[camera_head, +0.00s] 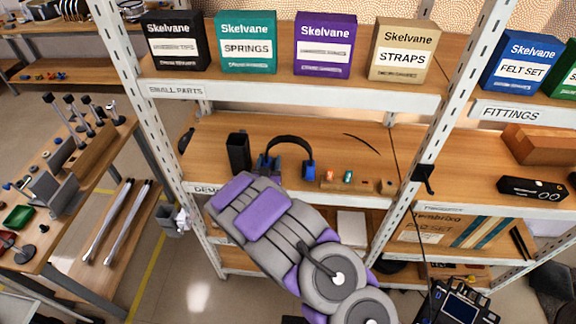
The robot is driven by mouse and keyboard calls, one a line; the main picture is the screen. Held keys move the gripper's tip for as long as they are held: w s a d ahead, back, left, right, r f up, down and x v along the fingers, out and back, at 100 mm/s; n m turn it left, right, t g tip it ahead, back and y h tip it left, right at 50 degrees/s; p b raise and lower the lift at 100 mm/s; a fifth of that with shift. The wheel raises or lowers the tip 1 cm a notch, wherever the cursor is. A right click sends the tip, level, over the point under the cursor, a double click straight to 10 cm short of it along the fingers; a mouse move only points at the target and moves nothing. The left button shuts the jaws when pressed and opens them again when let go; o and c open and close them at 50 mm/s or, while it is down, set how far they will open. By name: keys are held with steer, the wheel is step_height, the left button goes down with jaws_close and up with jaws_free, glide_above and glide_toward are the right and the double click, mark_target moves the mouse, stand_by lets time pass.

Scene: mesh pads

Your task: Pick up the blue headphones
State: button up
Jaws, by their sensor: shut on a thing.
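The blue headphones (308,169) are on the middle shelf level, upright, with a dark band arched on top and blue ear cups below. My gripper (262,173) is at the far end of my grey and purple arm, at the left ear cup. It is shut on the headphones there. My arm hides the fingertips and the lower part of that cup. I cannot tell whether the headphones touch the shelf board.
A black upright holder (238,152) stands close left of the headphones. Small coloured pieces on a wooden block (348,180) lie to the right. A metal shelf post (428,170) stands farther right. Boxes (325,45) line the shelf above. Bare board (350,135) lies behind.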

mark_target(268, 155)
steer(key=shift+c, duration=0.8)
steer(key=shift+r, duration=0.15)
steer(key=shift+r, duration=0.6)
step_height(268, 155, up, 2)
steer(key=shift+r+p, duration=0.25)
steer(key=shift+p, duration=0.05)
steer(key=s+r, duration=0.1)
steer(key=s, duration=1.5)
steer(key=shift+a+p, duration=0.4)
steer(key=shift+w, duration=0.15)
